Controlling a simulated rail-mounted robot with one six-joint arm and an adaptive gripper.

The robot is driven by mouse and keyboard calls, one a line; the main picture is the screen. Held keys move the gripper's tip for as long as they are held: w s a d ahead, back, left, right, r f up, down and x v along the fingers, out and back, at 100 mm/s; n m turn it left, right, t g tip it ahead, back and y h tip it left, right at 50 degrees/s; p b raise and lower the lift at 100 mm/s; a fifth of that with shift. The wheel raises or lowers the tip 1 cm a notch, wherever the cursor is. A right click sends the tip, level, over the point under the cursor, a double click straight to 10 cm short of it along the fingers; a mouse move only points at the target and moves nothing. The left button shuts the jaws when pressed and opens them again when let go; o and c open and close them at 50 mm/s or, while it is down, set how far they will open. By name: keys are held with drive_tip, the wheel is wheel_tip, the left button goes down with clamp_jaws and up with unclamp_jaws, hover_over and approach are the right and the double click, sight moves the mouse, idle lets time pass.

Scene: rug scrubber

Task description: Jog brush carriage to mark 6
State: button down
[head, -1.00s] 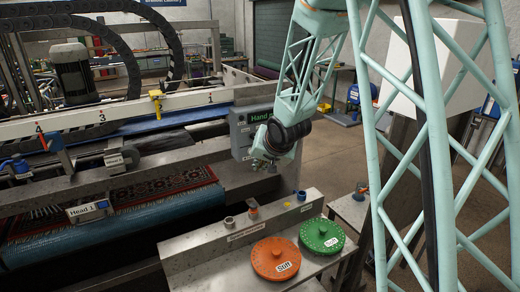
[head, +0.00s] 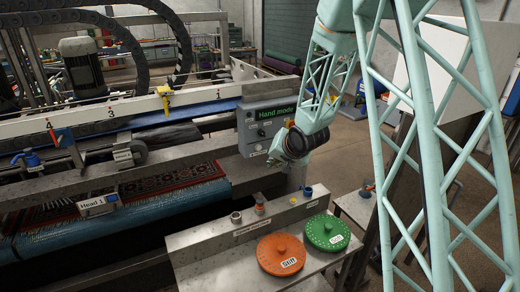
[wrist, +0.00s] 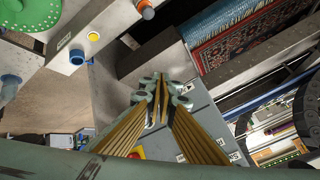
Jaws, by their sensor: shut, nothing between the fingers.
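The brush carriage, labelled "Head 1" (head: 98,203), sits at the left above the patterned rug (head: 165,185). Behind it is the white scale beam (head: 135,108), with marks 3 and 1 readable; mark 6 is not in view. A red pointer (head: 54,136) stands at the beam's left part. The grey control panel (head: 250,122) has a green display (head: 275,113) reading "Hand mode". My gripper (head: 277,162) is beside the panel's lower right. In the wrist view my gripper (wrist: 158,84) is shut and empty, in front of the panel face (wrist: 200,98), with a red button (wrist: 136,154) visible.
A steel bench (head: 215,238) in front carries an orange disc (head: 268,256) and a green disc (head: 325,241), plus small knobs along its ledge. A yellow clamp (head: 164,98) sits on the beam. Open floor (head: 350,150) lies right of the panel.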

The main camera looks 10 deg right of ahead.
sight(259, 148)
drive_tip(key=shift+w, duration=0.1)
drive_tip(key=shift+w+a+p, duration=0.4)
drive_tip(key=shift+w+p, duration=0.05)
drive_tip(key=shift+w, duration=0.95)
drive_tip(key=shift+w+a+p, duration=0.4)
drive_tip(key=shift+w, duration=0.95)
drive_tip(key=shift+w+a+p, duration=0.4)
drive_tip(key=shift+w+p, duration=0.05)
drive_tip(key=shift+w, duration=0.95)
